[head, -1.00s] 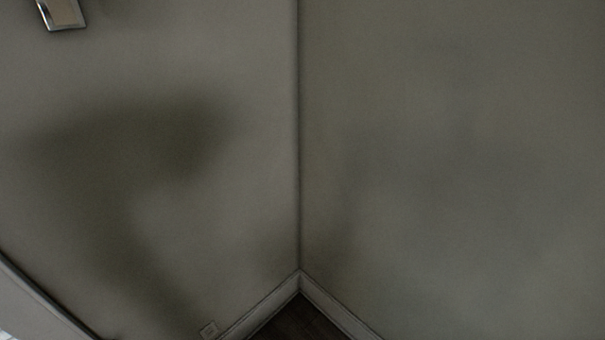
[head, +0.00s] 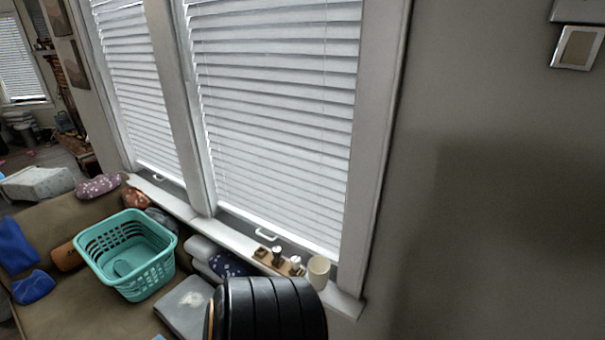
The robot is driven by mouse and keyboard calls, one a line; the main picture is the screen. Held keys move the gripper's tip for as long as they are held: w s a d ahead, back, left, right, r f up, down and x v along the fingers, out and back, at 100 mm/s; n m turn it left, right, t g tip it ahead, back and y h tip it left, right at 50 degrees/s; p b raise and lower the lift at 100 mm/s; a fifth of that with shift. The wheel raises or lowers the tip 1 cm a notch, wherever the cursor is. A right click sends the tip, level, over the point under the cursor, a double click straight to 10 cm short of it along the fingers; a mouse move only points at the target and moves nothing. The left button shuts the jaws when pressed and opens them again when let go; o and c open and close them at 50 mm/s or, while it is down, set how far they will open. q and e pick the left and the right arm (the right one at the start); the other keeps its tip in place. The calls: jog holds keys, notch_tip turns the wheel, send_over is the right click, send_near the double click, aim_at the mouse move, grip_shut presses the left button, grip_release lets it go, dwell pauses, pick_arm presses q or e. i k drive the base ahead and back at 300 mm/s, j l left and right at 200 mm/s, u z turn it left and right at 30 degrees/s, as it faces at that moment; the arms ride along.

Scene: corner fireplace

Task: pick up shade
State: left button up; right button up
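A black, ribbed, rounded thing with a gold edge on its left (head: 270,308) stands at the bottom middle of the head view, in front of the windowsill. It looks like a lampshade, but its lower part is cut off by the frame. White slatted blinds (head: 275,95) hang over the window behind it. I cannot tell for sure which of these is the shade. Neither of my grippers is in view.
A teal laundry basket (head: 150,272) stands on a brown couch (head: 60,215) with cushions at the left. The windowsill (head: 345,303) holds a cream cup-like cylinder (head: 318,272) and small items on a wooden tray (head: 268,262).

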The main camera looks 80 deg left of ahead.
aim_at(319, 267)
jog(key=u, duration=2.2)
